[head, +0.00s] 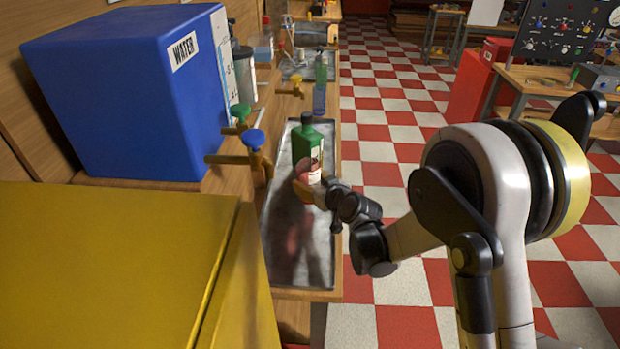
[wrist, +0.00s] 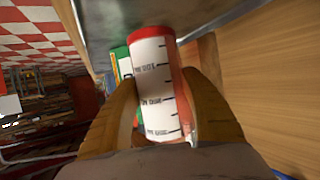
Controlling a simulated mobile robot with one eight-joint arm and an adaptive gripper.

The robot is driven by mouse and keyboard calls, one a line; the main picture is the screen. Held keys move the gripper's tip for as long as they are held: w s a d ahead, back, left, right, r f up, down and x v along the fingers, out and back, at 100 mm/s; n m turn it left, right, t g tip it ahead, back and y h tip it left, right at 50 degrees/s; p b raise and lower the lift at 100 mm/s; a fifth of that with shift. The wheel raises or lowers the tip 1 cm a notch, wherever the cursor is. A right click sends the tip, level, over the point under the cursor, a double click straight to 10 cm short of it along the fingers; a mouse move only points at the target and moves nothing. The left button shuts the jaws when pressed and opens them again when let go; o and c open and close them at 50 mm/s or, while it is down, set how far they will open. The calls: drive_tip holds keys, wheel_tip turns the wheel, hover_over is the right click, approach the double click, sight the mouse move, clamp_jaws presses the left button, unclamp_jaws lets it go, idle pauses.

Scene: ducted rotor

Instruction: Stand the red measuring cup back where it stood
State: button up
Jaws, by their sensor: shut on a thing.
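The red measuring cup (wrist: 153,80) is between the two tan fingers of my gripper (wrist: 160,88) in the wrist view. It has a white panel with black measuring marks and a red side and rim. The green bottle also shows behind the cup in the wrist view (wrist: 122,62). I cannot tell whether the cup touches the tray.
The metal tray (head: 285,262) runs along the wooden bench, its near part clear. Taps with blue (head: 253,139) and green handles stick out left of it, below a blue water tank (head: 120,95). A yellow box (head: 110,265) is at near left.

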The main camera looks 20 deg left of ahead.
drive_tip(key=shift+f+b, duration=0.3)
drive_tip(key=shift+f, duration=0.6)
drive_tip(key=shift+f+b, duration=0.6)
drive_tip(key=shift+f, duration=0.05)
drive_tip(key=o, duration=1.4)
drive_tip(key=shift+o, duration=0.2)
drive_tip(key=s+d+r+m+h, duration=0.1)
drive_tip(key=s+d+r, duration=0.35)
drive_tip(key=d, duration=0.35)
drive_tip(key=s+d+r+m+h, duration=0.1)
drive_tip(key=s+d+r+h, duration=0.1)
drive_tip(key=s+d+r, duration=0.45)
drive_tip(key=s+d+r+m+h, duration=0.1)
drive_tip(key=s+d+r+m, duration=0.15)
drive_tip(key=d, duration=0.65)
drive_tip(key=s+d+m+g+h, duration=0.2)
drive_tip(key=s+d+m+h, duration=0.2)
drive_tip(key=s+d, duration=1.3)
drive_tip(key=shift+d+h, duration=0.15)
drive_tip(key=shift+h, duration=0.65)
